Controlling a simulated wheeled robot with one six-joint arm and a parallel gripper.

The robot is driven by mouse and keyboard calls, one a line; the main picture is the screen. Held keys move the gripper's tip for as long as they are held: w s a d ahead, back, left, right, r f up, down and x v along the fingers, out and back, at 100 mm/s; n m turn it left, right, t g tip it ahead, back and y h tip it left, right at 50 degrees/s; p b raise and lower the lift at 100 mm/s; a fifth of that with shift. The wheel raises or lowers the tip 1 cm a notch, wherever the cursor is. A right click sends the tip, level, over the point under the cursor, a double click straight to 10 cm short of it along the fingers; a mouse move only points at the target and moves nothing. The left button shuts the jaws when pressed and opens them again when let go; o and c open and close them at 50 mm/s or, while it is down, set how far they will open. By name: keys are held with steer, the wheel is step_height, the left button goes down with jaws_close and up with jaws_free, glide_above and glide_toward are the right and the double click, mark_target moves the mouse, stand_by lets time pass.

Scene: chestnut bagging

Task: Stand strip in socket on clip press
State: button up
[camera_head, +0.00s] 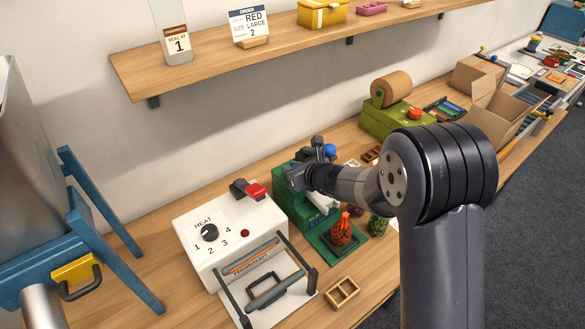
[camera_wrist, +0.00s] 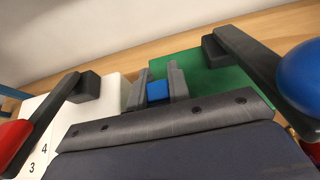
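The clip press (camera_head: 290,200) is a green machine on the bench, with a blue ball knob (camera_head: 330,150) on its lever. My gripper (camera_head: 300,178) is at the top of the press, at its left side. In the wrist view, my gripper's two grey fingers (camera_wrist: 158,88) stand close on either side of a small blue piece (camera_wrist: 157,91), which looks like the strip's end. The green press top (camera_wrist: 190,66) lies just right of the fingers. The socket and the strip's lower part are hidden, so I cannot tell whether the strip is seated.
A white heat sealer (camera_head: 205,225) with a red-knobbed lever (camera_head: 254,190) stands close left of the press. A red net bag (camera_head: 342,230) and a green net bag (camera_head: 378,225) stand in front. A wooden shelf (camera_head: 220,62) runs above. A small wooden tray (camera_head: 343,289) lies at the front.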

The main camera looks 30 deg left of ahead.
steer(key=o, duration=0.4)
steer(key=shift+r+p, duration=0.2)
steer(key=shift+p, duration=0.1)
steer(key=b+v, duration=0.1)
steer(key=v, duration=1.1)
steer(key=shift+f+b, duration=0.1)
steer(key=shift+b, duration=0.25)
